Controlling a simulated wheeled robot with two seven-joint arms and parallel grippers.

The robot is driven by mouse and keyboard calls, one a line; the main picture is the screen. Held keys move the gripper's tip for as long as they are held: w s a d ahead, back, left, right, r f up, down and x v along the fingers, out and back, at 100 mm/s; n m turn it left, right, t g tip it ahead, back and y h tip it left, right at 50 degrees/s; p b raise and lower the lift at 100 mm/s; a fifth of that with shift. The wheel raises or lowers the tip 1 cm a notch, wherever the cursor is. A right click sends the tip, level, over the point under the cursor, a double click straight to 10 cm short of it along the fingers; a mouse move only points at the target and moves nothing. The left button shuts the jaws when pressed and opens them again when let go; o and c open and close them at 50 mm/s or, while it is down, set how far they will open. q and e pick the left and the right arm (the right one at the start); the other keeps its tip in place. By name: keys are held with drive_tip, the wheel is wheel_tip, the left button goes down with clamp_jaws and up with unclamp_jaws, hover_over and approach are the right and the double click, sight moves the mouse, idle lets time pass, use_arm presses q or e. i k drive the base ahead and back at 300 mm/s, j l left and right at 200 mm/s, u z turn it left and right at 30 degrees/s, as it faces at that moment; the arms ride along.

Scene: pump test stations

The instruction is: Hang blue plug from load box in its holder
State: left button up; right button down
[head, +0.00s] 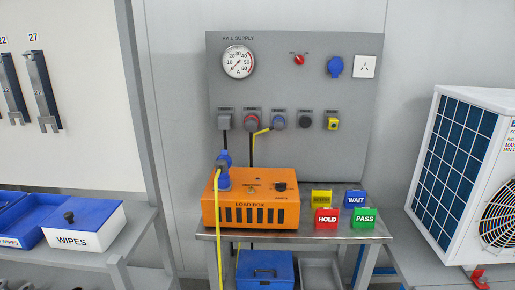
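The blue plug (223,181) sits upright at the left end of the orange load box (250,213), apparently in its top. A yellow cable (218,245) hangs from it down past the front of the bench. The load box stands on a grey bench in front of the grey rail supply panel (300,180). A round blue fitting (335,67) is on the panel's upper right; I cannot tell whether it is the plug's holder. Neither of my grippers is in view.
A row of sockets (304,119) runs across the panel, with a gauge (238,62) above. Coloured signs (327,217) stand right of the load box. A blue case (265,270) is below. A wipes box (84,226) is left; a white fan unit (465,180) stands right.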

sight(221, 163)
drive_tip(key=i, duration=1)
drive_tip(key=i+l+u, duration=0.2)
drive_tip(key=i+l, duration=0.25)
